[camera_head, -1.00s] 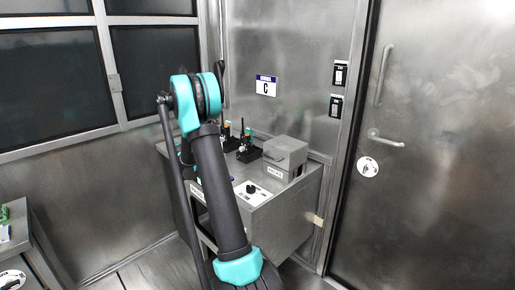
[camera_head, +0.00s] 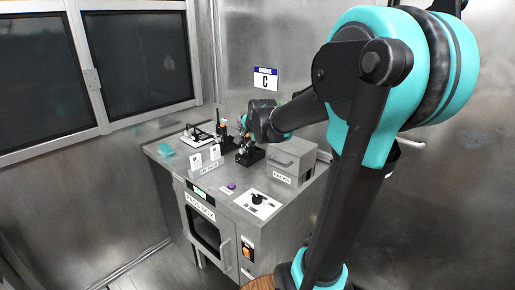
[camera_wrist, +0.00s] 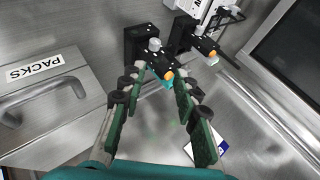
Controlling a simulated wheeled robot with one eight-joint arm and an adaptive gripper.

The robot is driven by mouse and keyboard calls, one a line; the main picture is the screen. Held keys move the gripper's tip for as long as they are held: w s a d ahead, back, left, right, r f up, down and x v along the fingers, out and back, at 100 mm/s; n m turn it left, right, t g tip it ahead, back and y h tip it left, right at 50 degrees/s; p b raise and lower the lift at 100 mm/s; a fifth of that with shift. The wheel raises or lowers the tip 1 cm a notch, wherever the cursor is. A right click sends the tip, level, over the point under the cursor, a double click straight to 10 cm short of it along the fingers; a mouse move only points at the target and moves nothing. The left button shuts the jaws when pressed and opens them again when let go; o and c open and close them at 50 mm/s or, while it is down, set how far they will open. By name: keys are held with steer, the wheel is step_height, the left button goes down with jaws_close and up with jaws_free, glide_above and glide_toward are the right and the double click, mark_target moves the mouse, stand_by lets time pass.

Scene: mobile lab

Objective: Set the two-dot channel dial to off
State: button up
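A white plate with a black knob (camera_head: 258,199) lies on the front of the bench top in the head view. Its markings are too small to read. Two black fixtures stand at the back; the near one (camera_wrist: 137,44) has a grey knob on top (camera_wrist: 154,45) and teal and orange parts, and the far one (camera_wrist: 184,36) is similar. My gripper (camera_wrist: 158,82) is open, with green-padded fingers apart near the near fixture. In the head view my gripper (camera_head: 247,136) is over the back of the bench, partly hidden by my arm.
A grey box labelled PACKS (camera_head: 291,160) stands right of the fixtures; its handle shows in the wrist view (camera_wrist: 42,107). White holders (camera_head: 205,160) and a purple button (camera_head: 231,186) are on the bench. The wall with sign C (camera_head: 265,79) is close behind.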

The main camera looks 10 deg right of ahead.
glide_toward(242, 150)
steer(key=x, duration=0.9)
steer(key=shift+a, duration=0.1)
steer(key=shift+s, duration=0.1)
stand_by(0.3)
jaws_close()
